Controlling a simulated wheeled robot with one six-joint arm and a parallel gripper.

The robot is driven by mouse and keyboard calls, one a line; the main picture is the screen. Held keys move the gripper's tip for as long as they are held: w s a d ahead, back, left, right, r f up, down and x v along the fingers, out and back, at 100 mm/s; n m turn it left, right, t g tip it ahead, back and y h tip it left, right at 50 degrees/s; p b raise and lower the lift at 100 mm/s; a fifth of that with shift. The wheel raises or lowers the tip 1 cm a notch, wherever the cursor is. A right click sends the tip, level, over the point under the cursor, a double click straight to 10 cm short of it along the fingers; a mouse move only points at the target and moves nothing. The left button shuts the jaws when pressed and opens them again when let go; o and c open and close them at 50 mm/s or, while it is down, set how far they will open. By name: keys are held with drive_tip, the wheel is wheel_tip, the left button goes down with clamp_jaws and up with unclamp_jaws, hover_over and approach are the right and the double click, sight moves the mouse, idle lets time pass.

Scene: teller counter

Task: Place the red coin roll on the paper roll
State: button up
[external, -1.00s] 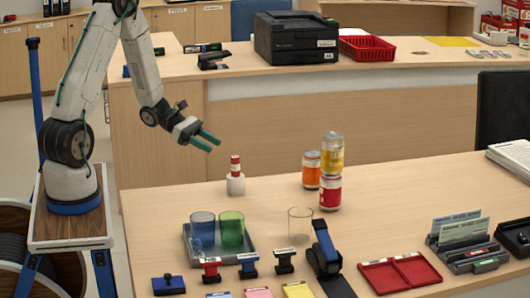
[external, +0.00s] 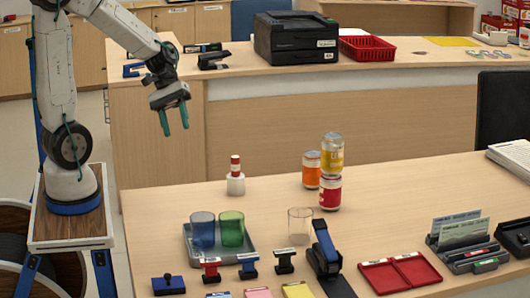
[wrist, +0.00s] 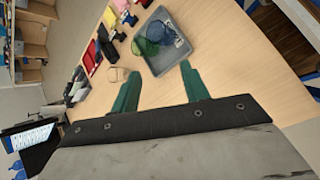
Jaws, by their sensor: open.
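The red coin roll (external: 235,166), red with a pale band, stands upright on top of the white paper roll (external: 236,186) near the back left of the front counter in the external view. My gripper (external: 174,126) is open and empty, with its green fingers pointing down. It hangs up and to the left of the two rolls, clear of them. In the wrist view the open fingers (wrist: 158,71) have nothing between them close by, and neither roll can be made out there.
A grey tray (external: 246,257) with a blue and a green tumbler stands in front of the rolls. A clear glass (external: 300,226), an orange can (external: 311,170) and a yellow can (external: 332,155) stacked on a red can (external: 330,193) stand to the right. Stamps line the front.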

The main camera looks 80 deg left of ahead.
drive_tip(key=s+r+m+y, duration=0.3)
drive_tip(key=s+m+y, duration=0.1)
drive_tip(key=s+m, duration=0.1)
drive_tip(key=s+r+m+y, duration=0.3)
drive_tip(key=s+m, duration=0.3)
drive_tip(key=s, duration=0.2)
drive_tip(key=shift+m+y, duration=0.3)
drive_tip(key=shift+y, duration=0.4)
drive_tip(key=shift+s, duration=0.1)
